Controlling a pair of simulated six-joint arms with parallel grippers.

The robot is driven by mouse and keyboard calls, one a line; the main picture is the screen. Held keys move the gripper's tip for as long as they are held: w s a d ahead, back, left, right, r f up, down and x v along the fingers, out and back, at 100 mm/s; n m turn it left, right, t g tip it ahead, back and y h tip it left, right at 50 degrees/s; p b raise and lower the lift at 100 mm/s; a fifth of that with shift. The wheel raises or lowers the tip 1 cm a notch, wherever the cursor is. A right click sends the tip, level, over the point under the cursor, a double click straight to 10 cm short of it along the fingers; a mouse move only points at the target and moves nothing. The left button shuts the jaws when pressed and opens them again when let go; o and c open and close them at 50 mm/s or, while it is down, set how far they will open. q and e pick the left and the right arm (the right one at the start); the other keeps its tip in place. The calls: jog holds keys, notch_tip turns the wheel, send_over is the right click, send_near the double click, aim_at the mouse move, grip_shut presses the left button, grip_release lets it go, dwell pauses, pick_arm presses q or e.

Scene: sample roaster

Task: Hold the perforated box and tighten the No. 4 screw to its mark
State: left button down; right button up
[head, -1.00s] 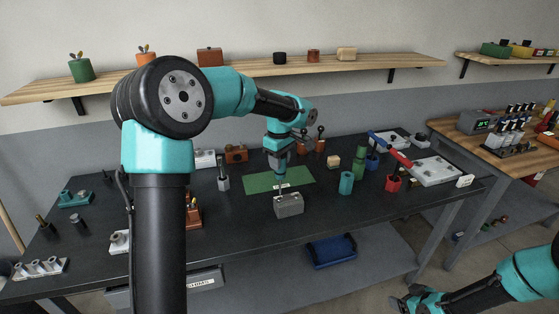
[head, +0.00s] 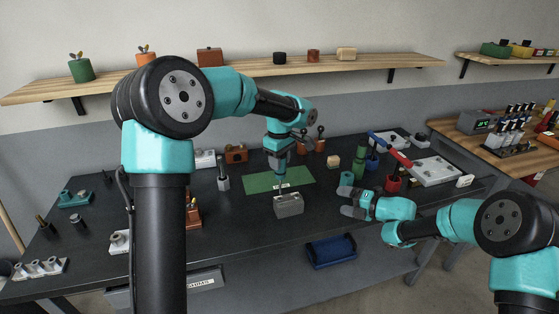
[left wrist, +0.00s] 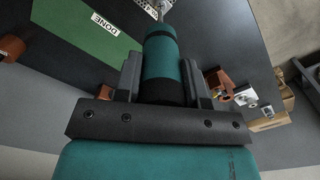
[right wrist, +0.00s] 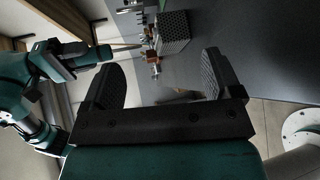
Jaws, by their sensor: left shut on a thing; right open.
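The grey perforated box (head: 289,206) stands on the dark bench in front of the green mat. It also shows in the right wrist view (right wrist: 173,28), with holes in its side. My left gripper (head: 279,160) is shut on the teal and black handle of a screwdriver (left wrist: 161,55), above the box. The thin shaft (head: 281,186) points down to the box top; I cannot tell if the tip sits in a screw. The No. 4 screw and its mark are too small to make out. My right gripper (head: 347,201) is open and empty, to the right of the box, apart from it.
The green mat (head: 262,184), labelled DONE in the left wrist view (left wrist: 78,28), lies behind the box. A blue bin (head: 331,252) is below the bench.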

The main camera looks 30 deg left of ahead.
aim_at(291, 204)
jog(key=a+n+g+h, duration=0.1)
jog(key=a+n+g, duration=0.1)
jog(key=n, duration=0.5)
jog(key=a+n+g+h, duration=0.1)
jog(key=a+n+g, duration=0.2)
jog(key=n, duration=0.3)
jog(key=a+n+g+h, duration=0.1)
jog(key=a+n+g, duration=0.1)
jog(key=a+n, duration=0.3)
jog(key=shift+r+n, duration=0.2)
jog(key=shift+n, duration=1.1)
jog(key=n+h, duration=0.1)
jog(key=f+n+h, duration=0.1)
jog(key=n, duration=0.1)
jog(key=shift+s+a+f+n+g, duration=0.2)
jog(key=shift+n+g, duration=0.1)
jog(key=shift+g, duration=0.1)
jog(key=shift+a, duration=0.1)
jog(key=shift+x, duration=4.95)
jog(key=shift+c, duration=0.2)
jog(key=c, duration=0.8)
jog(key=o, duration=0.9)
